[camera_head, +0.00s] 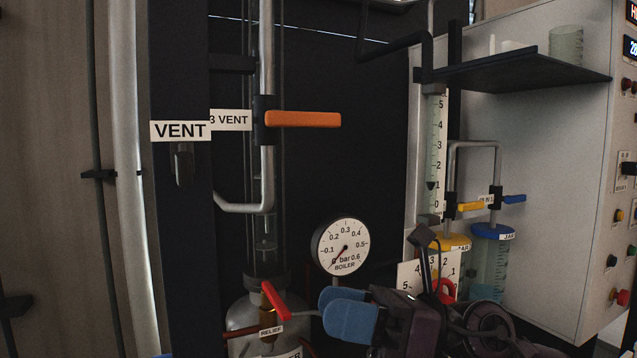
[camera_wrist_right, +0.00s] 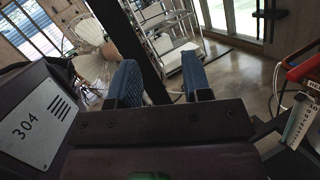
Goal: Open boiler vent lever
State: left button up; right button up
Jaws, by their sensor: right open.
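An orange lever (camera_head: 303,119) sticks out level to the right from a dark valve body on a grey pipe; the white tag beside it reads "3 VENT" (camera_head: 231,120). A larger "VENT" sign (camera_head: 180,131) is on the dark post, with a small grey fitting (camera_head: 182,165) below it. The boiler (camera_head: 245,315) is at the bottom, partly cut off, with a red lever (camera_head: 275,301) tagged "RELIEF". My right gripper (camera_head: 347,310) is below the gauge and well below the orange lever. In the right wrist view its blue fingers (camera_wrist_right: 162,82) are apart and empty. My left gripper is out of view.
A round boiler gauge (camera_head: 342,247) stands just above my right gripper. Right are a scaled tube (camera_head: 437,155), a yellow lever (camera_head: 471,206), a blue-lidded jar (camera_head: 491,262) and a dark shelf (camera_head: 520,70). The space around the orange lever's free end looks clear.

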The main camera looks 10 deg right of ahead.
notch_tip(320, 180, up, 9)
jog(key=n+t+h, duration=0.3)
jog(key=n+h, duration=0.4)
jog(key=n, duration=0.2)
jog(key=n+t+h+b, duration=0.1)
jog(key=n+t+h, duration=0.1)
jog(key=t+h, duration=0.45)
send_near(323, 120)
notch_tip(323, 120, down, 3)
jog(key=t+y, duration=0.2)
jog(key=x, duration=0.3)
jog(key=p+x, duration=0.1)
jog(key=x, duration=0.1)
jog(key=shift+d+r, duration=0.2)
jog(key=shift+r, duration=0.1)
jog(key=x, duration=0.3)
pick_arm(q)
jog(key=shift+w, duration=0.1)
pick_arm(e)
jog(key=shift+w+a, duration=0.1)
jog(key=shift+w, duration=0.15)
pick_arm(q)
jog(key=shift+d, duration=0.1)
pick_arm(e)
jog(key=shift+w, duration=0.1)
